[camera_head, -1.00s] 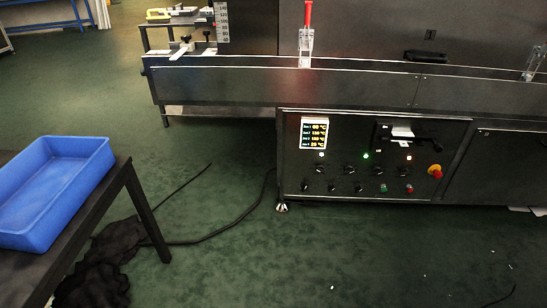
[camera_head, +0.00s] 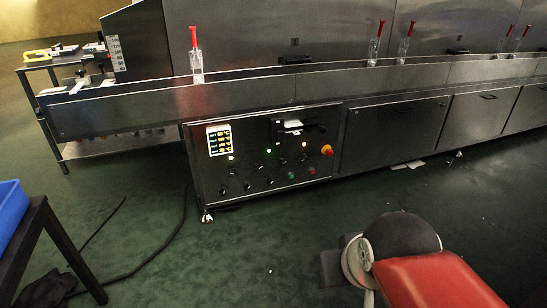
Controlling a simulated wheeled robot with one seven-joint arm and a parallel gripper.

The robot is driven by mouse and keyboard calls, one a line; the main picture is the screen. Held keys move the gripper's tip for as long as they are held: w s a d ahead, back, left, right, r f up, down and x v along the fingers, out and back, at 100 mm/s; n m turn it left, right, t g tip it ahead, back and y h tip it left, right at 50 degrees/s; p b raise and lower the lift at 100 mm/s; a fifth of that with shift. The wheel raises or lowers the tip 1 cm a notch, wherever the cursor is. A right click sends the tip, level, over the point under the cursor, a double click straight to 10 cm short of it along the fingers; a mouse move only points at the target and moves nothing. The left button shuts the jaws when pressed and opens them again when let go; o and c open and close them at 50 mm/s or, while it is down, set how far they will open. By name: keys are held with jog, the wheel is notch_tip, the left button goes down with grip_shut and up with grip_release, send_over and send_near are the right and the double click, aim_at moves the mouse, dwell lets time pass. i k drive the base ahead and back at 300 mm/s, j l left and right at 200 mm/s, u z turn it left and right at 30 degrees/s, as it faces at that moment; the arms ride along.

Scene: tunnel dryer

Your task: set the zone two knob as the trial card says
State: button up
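The dryer's control panel (camera_head: 237,180) is on the front of the machine, left of the picture's middle. It bears a lit display (camera_head: 219,141) with several rows of readings, too small to read surely. Below it are several small dark knobs (camera_head: 257,166); which one is zone two I cannot tell. A white card (camera_head: 292,124) sits in a dark holder at the panel's upper right; its writing is not legible. My red arm shows at the lower right, well apart from the panel. My gripper is not in view.
A red and yellow stop button (camera_head: 327,151) is at the panel's right. A blue crate (camera_head: 11,212) stands on a dark table (camera_head: 42,220) at the left. A dark cable (camera_head: 165,245) lies on the green floor, which is otherwise largely clear before the panel.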

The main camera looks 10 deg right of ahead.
aim_at(258, 166)
jog(key=i+j+z, duration=0.1)
jog(key=i+j, duration=0.6)
jog(key=j, duration=0.2)
jog(key=l+z, duration=0.05)
